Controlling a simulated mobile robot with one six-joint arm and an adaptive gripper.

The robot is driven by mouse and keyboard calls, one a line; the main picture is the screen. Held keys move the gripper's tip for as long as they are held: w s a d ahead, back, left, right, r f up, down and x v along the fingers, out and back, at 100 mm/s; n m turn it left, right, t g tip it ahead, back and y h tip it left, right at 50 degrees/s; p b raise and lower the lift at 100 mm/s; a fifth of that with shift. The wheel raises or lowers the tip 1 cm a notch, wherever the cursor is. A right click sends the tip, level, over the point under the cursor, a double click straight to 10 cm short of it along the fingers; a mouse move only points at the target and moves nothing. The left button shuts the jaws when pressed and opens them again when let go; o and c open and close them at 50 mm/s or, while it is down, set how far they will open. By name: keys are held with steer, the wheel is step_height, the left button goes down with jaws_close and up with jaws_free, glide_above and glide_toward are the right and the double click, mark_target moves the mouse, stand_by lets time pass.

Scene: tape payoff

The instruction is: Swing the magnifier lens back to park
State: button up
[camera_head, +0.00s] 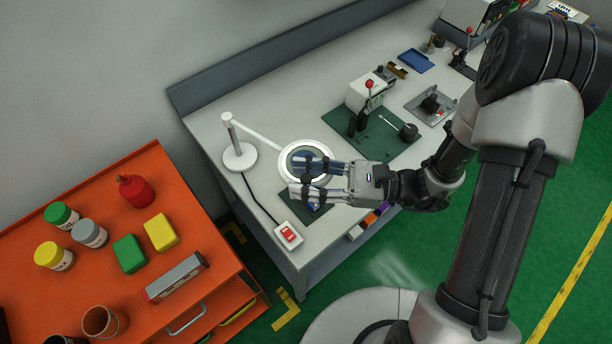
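The magnifier is a white ring lens (283,162) on a white arm (258,137) that runs from a post on a round white base (240,156) at the left of the bench. The lens sits over a dark green mat (299,207) near the bench's front edge. My gripper (298,179) reaches in from the right, its two fingers spread apart and pointing left. It overlaps the near part of the ring in the picture. I cannot tell whether a finger touches the ring. Nothing shows held between the fingers.
A white switch box (288,236) with a red rocker sits at the bench's front left corner, its black cable running to the magnifier base. A green mat (388,148) with a white device (362,92) lies right. An orange cart (190,227) with jars stands left.

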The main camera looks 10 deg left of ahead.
steer(key=shift+c, duration=0.3)
jaws_close()
stand_by(0.4)
